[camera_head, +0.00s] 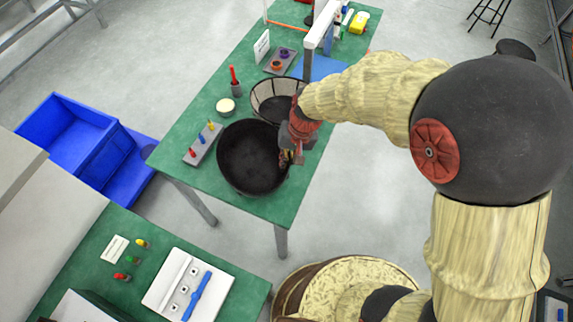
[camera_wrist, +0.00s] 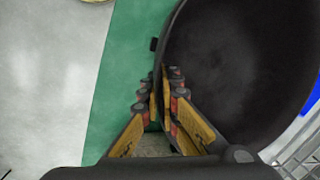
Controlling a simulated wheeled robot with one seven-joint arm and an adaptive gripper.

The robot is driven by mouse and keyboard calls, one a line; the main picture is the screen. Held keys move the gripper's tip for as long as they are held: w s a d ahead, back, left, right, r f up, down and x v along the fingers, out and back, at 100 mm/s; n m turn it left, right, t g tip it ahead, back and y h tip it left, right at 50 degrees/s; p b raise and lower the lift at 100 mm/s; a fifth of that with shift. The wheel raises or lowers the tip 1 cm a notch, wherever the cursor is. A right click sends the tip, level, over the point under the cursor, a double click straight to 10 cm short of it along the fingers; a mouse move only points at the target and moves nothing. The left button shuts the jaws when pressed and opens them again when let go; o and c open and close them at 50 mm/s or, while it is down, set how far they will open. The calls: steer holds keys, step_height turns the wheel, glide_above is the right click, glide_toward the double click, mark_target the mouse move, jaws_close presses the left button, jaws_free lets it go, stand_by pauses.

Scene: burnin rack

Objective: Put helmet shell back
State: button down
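The helmet shell (camera_head: 253,158) is a dark, round, bowl-like piece with its hollow facing up, over the front part of the green table. In the wrist view the shell (camera_wrist: 240,65) fills the upper right. My gripper (camera_head: 291,153) is at the shell's right edge in the head view. In the wrist view the fingers of my gripper (camera_wrist: 163,85) are close together, one on each side of the rim, closed on it. I cannot tell whether the shell touches the table.
A wire-sided basket (camera_head: 262,92) stands just behind the shell. A strip with coloured pegs (camera_head: 202,143), a cream disc (camera_head: 225,105) and a red-handled tool (camera_head: 234,80) are to its left. A blue bin (camera_head: 75,140) stands beyond. A second green table (camera_head: 75,270) is front left.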

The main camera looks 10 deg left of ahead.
steer(key=shift+x, duration=0.8)
steer(key=shift+d, duration=0.2)
steer(key=shift+f+b, duration=0.2)
steer(key=shift+b, duration=0.1)
steer(key=c, duration=2)
jaws_free()
steer(key=shift+c, duration=0.2)
steer(key=shift+r, duration=0.1)
steer(key=s+d+r+t+p, duration=0.1)
steer(key=d+r+p, duration=0.1)
steer(key=d+r, duration=0.7)
steer(key=s+d+r+t+p, duration=0.15)
steer(key=d+r, duration=0.25)
steer(key=r, duration=1)
steer(key=s+d+r+t+h, duration=0.1)
steer(key=s+d+r, duration=0.2)
steer(key=s+d, duration=0.2)
steer(key=s+d+r+m+t+h, duration=0.1)
steer(key=s+d+r+t, duration=0.1)
steer(key=d, duration=0.5)
steer(key=shift+s+r+m, duration=0.3)
steer(key=shift+s+r, duration=0.6)
steer(key=shift+s, duration=0.5)
